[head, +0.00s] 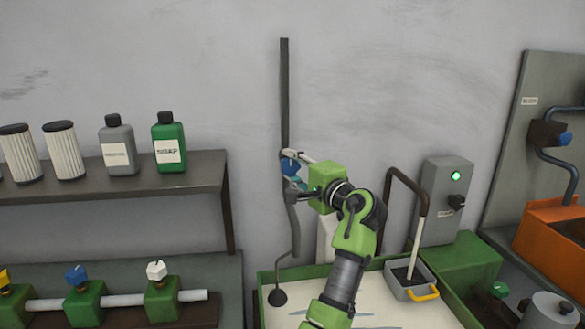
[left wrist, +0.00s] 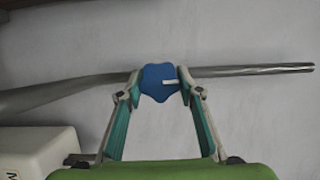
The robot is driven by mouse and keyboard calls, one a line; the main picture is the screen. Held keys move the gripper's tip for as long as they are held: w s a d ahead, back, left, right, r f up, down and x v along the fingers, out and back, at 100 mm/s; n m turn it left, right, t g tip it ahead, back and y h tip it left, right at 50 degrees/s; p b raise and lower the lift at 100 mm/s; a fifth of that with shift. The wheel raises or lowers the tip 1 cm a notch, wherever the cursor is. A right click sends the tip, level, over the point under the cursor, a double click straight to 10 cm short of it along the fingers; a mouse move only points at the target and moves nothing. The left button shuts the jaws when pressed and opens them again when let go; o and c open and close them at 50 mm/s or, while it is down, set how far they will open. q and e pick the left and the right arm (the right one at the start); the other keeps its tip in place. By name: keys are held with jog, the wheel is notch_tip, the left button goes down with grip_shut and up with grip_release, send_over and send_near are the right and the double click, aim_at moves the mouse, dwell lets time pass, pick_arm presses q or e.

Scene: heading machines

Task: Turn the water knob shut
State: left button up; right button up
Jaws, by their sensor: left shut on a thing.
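The blue water knob (head: 289,166) sits on a grey pipe (head: 285,90) that runs up the wall. In the left wrist view the knob (left wrist: 155,84) has a lobed edge and a short white mark, which points right, roughly along the pipe (left wrist: 250,71). My left gripper (head: 291,175) is at the knob, with a fingertip on each side of it, shut on it. In the left wrist view the fingertips (left wrist: 160,88) meet the knob's two sides. In the head view the fingers partly hide the knob. My right gripper is not in view.
A shelf (head: 110,190) with bottles and filters is at left. Below it, a white pipe carries yellow, blue and white knobs (head: 75,275). A grey switch box (head: 446,200) is right.

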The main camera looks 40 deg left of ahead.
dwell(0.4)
pick_arm(q)
jog(key=o, duration=1.1)
jog(key=shift+s, duration=0.1)
jog(key=v, duration=1.2)
jog(key=shift+r, duration=0.1)
